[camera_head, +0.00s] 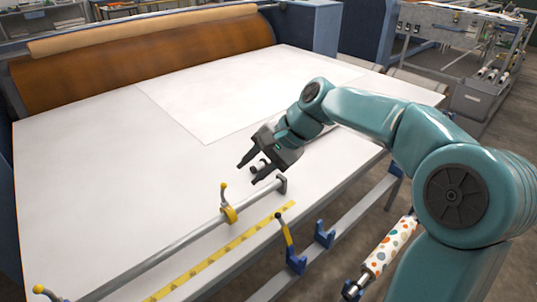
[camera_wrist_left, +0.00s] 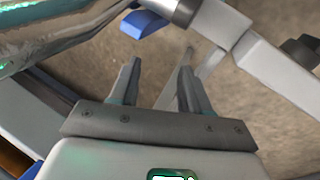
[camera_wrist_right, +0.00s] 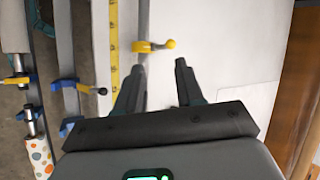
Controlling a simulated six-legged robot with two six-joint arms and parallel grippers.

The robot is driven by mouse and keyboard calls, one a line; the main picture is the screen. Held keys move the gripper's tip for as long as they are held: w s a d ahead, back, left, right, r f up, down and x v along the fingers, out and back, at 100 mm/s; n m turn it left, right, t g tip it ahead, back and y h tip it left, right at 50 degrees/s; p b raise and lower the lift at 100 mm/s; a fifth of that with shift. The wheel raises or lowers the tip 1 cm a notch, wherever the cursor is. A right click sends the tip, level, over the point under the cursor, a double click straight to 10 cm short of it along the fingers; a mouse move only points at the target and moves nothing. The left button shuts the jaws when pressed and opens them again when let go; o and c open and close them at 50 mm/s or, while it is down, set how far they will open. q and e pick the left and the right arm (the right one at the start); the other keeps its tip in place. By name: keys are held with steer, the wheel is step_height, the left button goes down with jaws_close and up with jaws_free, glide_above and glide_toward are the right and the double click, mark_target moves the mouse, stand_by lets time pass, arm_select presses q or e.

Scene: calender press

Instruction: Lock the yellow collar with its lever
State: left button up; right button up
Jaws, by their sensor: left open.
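A yellow collar (camera_head: 229,214) sits around a grey bar along the front of the white table.
Another yellow knobbed lever (camera_head: 40,290) is at the bottom left. A yellow-handled blue clamp (camera_head: 296,262) and a blue bracket (camera_head: 323,236) stand on the front rail. A yellow tape scale (camera_head: 225,248) runs along the table edge. A spotted roller (camera_head: 390,247) is at the lower right.

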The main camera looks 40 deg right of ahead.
steer(key=v, duration=0.5)
steer(key=shift+s+d+r, duration=0.15)
steer(key=shift+s+r, duration=0.05)
steer(key=shift+r, duration=0.05)
